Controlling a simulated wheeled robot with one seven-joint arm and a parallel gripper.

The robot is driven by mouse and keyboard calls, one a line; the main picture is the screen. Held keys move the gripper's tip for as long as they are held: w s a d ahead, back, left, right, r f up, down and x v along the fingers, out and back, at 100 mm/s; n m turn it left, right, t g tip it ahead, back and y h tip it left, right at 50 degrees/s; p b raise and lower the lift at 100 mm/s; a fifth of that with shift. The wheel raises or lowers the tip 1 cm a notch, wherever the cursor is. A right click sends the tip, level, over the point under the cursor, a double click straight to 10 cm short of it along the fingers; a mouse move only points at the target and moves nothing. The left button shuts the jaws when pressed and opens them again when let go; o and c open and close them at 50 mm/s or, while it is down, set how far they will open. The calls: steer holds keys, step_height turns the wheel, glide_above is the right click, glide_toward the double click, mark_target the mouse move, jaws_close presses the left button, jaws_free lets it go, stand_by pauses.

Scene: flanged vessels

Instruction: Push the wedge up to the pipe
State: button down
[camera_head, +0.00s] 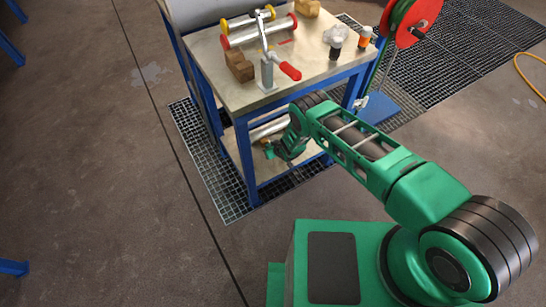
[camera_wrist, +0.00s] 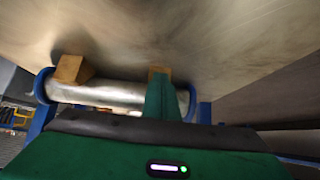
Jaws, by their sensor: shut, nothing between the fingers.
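A silver pipe (camera_wrist: 118,95) lies across the lower shelf (camera_wrist: 225,45) of the bench; it also shows on that shelf in the head view (camera_head: 267,130). In the wrist view one wooden wedge (camera_wrist: 72,69) is at the pipe's left part and seems to touch it. A second wooden wedge (camera_wrist: 160,70) is near the pipe's right end, just beyond my fingertips and partly hidden by them. Whether it touches the pipe cannot be told. My gripper (camera_wrist: 160,80) is shut and empty, its tips at or very near this wedge. In the head view my gripper (camera_head: 270,150) reaches in over the lower shelf.
Blue bench legs (camera_head: 246,160) stand close beside my arm, and the bench top (camera_head: 285,85) is above the gripper. On top are a capped pipe (camera_head: 258,32), wooden blocks (camera_head: 240,66), a red-handled clamp (camera_head: 267,70) and small bottles. A red reel (camera_head: 415,18) stands behind.

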steer(key=shift+s+d, duration=0.65)
steer(key=shift+s, duration=0.3)
steer(key=shift+s+d, duration=0.65)
steer(key=shift+s, duration=0.35)
steer(key=shift+s+d, duration=0.65)
steer(key=shift+s, duration=0.3)
